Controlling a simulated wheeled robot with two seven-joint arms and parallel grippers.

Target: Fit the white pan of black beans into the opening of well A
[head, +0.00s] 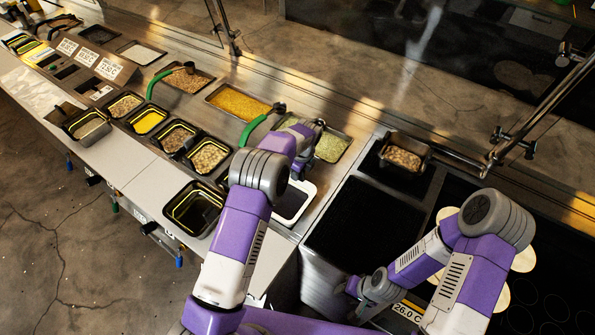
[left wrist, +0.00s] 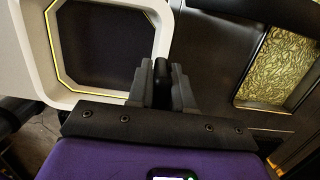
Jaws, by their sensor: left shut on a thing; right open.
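The white-rimmed pan (head: 309,193) with a dark interior sits at the near right end of the counter, by the griddle. In the left wrist view a white rim (left wrist: 35,45) with a thin yellow line surrounds a dark inside; I cannot make out single beans. My left gripper (head: 299,171) is over the pan's far side. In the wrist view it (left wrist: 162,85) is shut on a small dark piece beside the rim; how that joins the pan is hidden. Well A's label cannot be read. My right gripper (head: 352,287) is open by the griddle's front.
A green-filled tray (head: 331,148) and a yellow tray (head: 238,103) lie behind. A black yellow-lined bin (head: 195,208) stands at the counter's front, with several filled bins to its left. A small bean-coloured pan (head: 403,158) stands by the black griddle (head: 365,222).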

